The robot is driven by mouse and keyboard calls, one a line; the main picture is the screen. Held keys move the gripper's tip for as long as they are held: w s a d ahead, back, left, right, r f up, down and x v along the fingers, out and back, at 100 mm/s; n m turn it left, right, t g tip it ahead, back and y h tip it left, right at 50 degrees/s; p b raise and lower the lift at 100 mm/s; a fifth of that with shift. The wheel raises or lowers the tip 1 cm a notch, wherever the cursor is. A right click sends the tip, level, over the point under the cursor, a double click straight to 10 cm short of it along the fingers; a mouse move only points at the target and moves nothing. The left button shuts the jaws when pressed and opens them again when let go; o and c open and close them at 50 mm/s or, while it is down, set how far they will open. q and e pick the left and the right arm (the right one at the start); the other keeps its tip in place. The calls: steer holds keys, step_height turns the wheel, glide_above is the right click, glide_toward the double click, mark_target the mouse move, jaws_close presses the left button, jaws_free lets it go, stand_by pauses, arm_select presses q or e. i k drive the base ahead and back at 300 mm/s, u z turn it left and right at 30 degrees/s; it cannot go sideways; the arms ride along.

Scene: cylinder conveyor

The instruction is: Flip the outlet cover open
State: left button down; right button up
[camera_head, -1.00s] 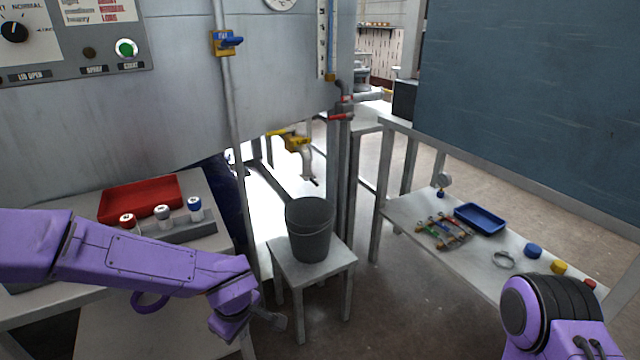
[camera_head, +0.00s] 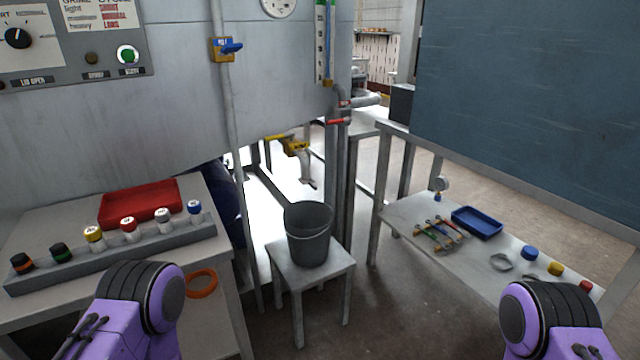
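The outlet is a pale spout (camera_head: 307,172) pointing down below the large grey tank (camera_head: 150,120). A yellow valve (camera_head: 291,146) sits at its top. A cover on the spout is too small to make out, so I cannot tell whether it is open. A dark grey bucket (camera_head: 308,245) stands upright on a small grey stool (camera_head: 283,268), below the spout. Purple parts of my two arms show at the bottom left and bottom right. Neither gripper is in view.
A left table (camera_head: 60,225) holds a red tray (camera_head: 140,201) and a rack (camera_head: 115,258) of capped bottles. A right table (camera_head: 405,211) holds a blue tray (camera_head: 477,222), tools (camera_head: 440,234) and small coloured pieces. A blue-handled valve (camera_head: 228,47) is on the vertical pipe.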

mark_target(309, 182)
steer(key=z, duration=0.5)
steer(key=i, duration=1.05)
steer(key=u, duration=0.5)
